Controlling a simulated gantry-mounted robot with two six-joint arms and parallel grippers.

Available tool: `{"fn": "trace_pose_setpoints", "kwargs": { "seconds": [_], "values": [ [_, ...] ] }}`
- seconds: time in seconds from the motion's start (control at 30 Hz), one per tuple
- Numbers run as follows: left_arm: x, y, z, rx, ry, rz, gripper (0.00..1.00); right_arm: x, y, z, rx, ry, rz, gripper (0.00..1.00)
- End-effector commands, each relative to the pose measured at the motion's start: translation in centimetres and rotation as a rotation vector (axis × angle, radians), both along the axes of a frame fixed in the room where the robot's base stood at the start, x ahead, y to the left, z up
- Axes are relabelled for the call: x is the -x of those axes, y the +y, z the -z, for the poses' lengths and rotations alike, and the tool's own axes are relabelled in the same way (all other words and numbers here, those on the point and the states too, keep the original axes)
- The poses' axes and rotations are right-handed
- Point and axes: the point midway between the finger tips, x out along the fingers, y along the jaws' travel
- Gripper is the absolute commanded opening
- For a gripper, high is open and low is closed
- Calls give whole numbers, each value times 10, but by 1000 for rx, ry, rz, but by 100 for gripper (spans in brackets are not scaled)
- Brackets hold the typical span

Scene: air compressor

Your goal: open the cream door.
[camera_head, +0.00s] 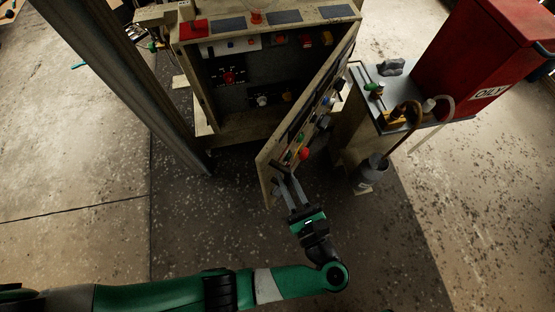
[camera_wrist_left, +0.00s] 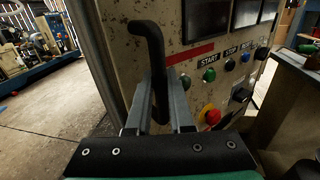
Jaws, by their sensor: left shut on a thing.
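The cream door (camera_head: 265,167) stands partly open, swung out from the right side of the cabinet (camera_head: 200,95). In the left wrist view its worn cream face (camera_wrist_left: 118,58) carries START and STOP buttons, a red knob on yellow and dark screens. A black bent handle (camera_wrist_left: 148,42) stands out near the door's free edge. My left gripper (camera_head: 283,184) is at that free edge, its fingers (camera_wrist_left: 160,112) shut on the handle. In the head view the handle is mostly hidden by the fingers. My right gripper is in neither view.
The cabinet interior shows switches and dark panels. To the right stand a bench (camera_head: 405,118) with hoses, a red oily-waste bin (camera_head: 480,55) and a grey pot (camera_head: 371,172) on the floor. A metal post (camera_head: 125,75) rises at left. The floor in front is clear.

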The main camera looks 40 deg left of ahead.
Motion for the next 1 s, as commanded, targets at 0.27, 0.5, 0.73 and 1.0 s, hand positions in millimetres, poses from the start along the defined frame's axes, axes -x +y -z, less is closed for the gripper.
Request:
{"fn": "trace_pose_setpoints", "kwargs": {
  "seconds": [0.27, 0.5, 0.73, 1.0],
  "values": [
    [0, 1, 2, 2, 5, 2, 27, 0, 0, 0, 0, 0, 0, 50],
    [0, 1, 1, 1, 3, 1, 50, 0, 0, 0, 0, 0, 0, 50],
    [1, -3, 1, 1, 2, 2, 50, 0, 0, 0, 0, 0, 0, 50],
    [23, -45, 1, 0, 4, 6, 50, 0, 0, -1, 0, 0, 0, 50]
  ]
}}
